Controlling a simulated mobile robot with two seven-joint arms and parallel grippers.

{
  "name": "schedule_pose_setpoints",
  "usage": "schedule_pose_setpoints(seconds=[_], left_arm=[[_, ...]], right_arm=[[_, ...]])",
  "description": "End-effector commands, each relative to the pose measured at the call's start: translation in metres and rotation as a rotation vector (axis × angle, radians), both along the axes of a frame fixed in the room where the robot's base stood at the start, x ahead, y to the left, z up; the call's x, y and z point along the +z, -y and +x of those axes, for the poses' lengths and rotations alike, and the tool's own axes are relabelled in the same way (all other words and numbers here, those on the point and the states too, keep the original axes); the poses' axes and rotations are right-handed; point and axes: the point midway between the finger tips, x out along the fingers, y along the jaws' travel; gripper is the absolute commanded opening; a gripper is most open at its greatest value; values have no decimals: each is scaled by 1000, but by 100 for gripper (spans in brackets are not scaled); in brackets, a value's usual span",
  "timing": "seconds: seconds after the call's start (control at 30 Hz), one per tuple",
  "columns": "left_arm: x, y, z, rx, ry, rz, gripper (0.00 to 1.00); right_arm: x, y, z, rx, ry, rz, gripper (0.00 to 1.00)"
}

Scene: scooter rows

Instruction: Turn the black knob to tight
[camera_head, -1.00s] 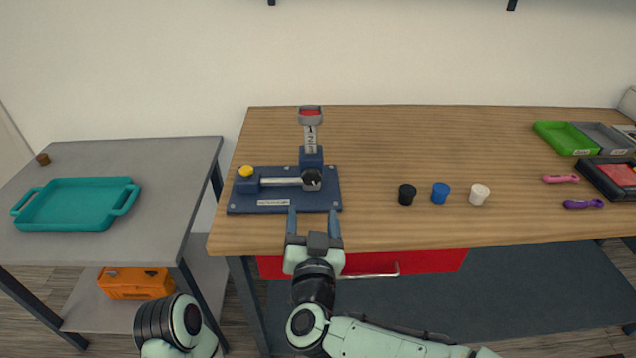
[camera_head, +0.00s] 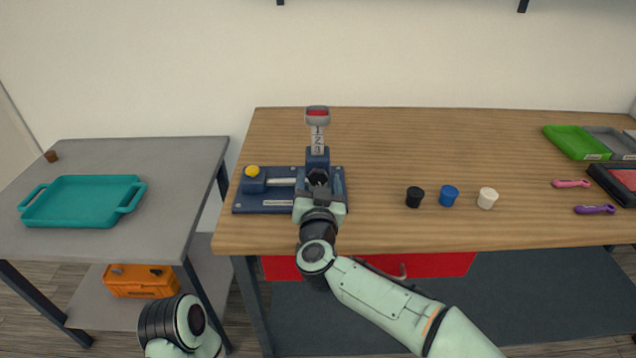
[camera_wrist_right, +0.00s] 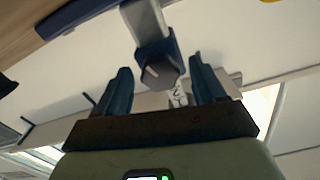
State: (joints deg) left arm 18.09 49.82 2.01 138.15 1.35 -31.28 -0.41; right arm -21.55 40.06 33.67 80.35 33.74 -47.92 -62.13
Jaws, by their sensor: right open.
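The black knob (camera_head: 318,176) sits at the right end of a grey bar on the blue fixture (camera_head: 242,204), which stands at the table's left. My right gripper (camera_head: 321,182) reaches over the fixture's front edge, its fingers just in front of the knob and one to each side. In the right wrist view the knob (camera_wrist_right: 160,74), with a pale pointer line, shows between the two spread fingers of the gripper (camera_wrist_right: 161,72), with gaps at both sides. The gripper is open and holds nothing. The knob's marks for tight cannot be read. My left gripper is out of view.
The fixture also has a yellow button (camera_head: 252,171) and an upright numbered post (camera_head: 318,138) with a red top behind the knob. Black (camera_head: 414,197), blue (camera_head: 449,196) and white (camera_head: 487,198) cups stand to the right, with clear table between.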

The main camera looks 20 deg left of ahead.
Motion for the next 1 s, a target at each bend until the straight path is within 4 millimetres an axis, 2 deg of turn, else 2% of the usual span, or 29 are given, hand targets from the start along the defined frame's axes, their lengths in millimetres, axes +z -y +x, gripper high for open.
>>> schedule_pose_setpoints(seconds=[0.07,0.2,0.23,0.67,1.0], left_arm=[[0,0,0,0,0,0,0],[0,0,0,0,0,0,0],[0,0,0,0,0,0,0],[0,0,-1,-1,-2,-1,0],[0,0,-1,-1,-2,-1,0]], right_arm=[[0,0,0,0,0,0,66],[0,0,0,0,0,0,21],[0,0,0,0,0,0,13],[0,0,0,-1,-20,68,13],[-1,0,0,-1,-93,322,13]])
